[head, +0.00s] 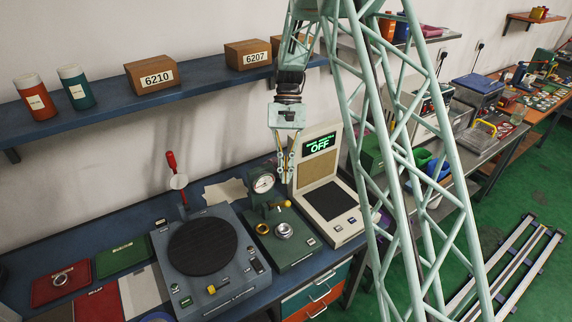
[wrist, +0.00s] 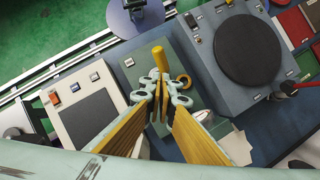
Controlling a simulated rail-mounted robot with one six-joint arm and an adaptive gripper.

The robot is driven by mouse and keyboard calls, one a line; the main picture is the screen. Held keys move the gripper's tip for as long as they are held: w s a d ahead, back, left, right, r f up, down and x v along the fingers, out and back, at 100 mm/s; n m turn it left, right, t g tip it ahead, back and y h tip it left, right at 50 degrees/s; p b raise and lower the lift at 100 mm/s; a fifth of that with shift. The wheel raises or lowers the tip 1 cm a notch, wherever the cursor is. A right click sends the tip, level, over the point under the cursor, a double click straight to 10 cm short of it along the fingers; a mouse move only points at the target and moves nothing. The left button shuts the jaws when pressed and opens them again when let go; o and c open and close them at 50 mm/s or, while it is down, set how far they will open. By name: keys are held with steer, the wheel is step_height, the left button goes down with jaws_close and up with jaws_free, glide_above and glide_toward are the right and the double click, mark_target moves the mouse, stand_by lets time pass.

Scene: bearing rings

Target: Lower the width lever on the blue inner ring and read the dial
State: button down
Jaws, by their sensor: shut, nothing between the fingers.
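The dial gauge (head: 263,184) stands on a green base (head: 290,258), its white face toward the head camera; the reading is too small to make out. The yellow-handled lever (head: 284,204) sticks out beside it and also shows in the wrist view (wrist: 160,57). A silver-grey ring (head: 284,231) sits on the base below the lever; I see no clear blue on it. A brass ring (head: 262,229) is to its left. My gripper (head: 284,179) points down just above the lever, fingers shut and empty. In the wrist view its fingertips (wrist: 160,86) overlap the lever's near end; I cannot tell contact.
A grey machine with a black round plate (head: 203,246) stands left of the gauge, with a red-knobbed rod (head: 172,163) behind. A cream unit showing OFF (head: 320,144) stands close on the right. A shelf (head: 100,110) runs along the wall.

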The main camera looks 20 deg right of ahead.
steer(key=shift+s+a+f, duration=0.25)
steer(key=shift+s+f, duration=0.3)
steer(key=shift+f, duration=0.05)
steer(key=shift+s+a+f, duration=0.2)
steer(key=shift+s+f, duration=0.4)
steer(key=shift+s+a+f, duration=0.25)
steer(key=shift+s+f, duration=0.3)
steer(key=shift+f, duration=0.05)
steer(key=shift+s+d+f, duration=0.1)
steer(key=shift+s+f, duration=0.05)
